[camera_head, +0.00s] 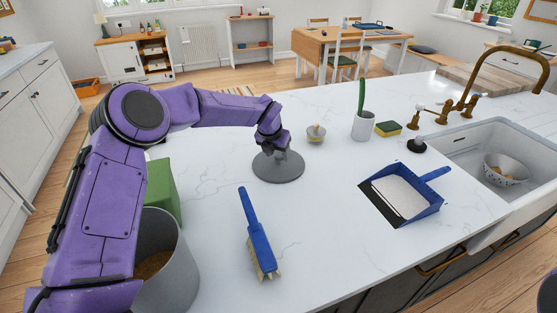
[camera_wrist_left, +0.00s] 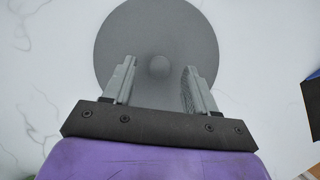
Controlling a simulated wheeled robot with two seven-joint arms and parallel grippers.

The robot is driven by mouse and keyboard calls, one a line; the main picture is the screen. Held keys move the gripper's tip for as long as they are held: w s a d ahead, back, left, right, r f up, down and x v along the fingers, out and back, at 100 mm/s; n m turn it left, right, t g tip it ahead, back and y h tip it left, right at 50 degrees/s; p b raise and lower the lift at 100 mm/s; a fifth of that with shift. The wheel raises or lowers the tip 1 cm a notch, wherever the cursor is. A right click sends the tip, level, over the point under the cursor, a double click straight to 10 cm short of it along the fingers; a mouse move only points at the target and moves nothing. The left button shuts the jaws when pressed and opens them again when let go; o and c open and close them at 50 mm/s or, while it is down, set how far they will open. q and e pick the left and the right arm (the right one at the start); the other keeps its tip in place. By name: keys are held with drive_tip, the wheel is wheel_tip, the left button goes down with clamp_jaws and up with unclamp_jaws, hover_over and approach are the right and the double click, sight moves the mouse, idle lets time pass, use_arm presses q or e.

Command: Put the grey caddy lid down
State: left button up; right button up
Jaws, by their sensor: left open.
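The grey caddy lid (camera_head: 279,172) is a flat round disc lying on the white marbled worktop, left of the blue dustpan. My left gripper (camera_head: 283,156) is right above it and hides part of its middle. In the left wrist view the lid (camera_wrist_left: 155,30) shows a small round knob at its centre. There my left gripper (camera_wrist_left: 158,85) is open, with one finger on each side of the knob and a gap to both. The grey caddy (camera_head: 175,262) stands at the left front, open at the top, with brown contents. My right gripper is not in view.
A blue brush (camera_head: 258,240) lies in front of the lid. The blue dustpan (camera_head: 405,190) lies to the right, before the sink (camera_head: 490,150). A green box (camera_head: 163,188) stands behind the caddy.

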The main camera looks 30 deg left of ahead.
use_arm(q)
drive_tip(key=shift+x, duration=0.8)
drive_tip(key=shift+r, duration=0.15)
clamp_jaws()
drive_tip(key=shift+r, duration=0.1)
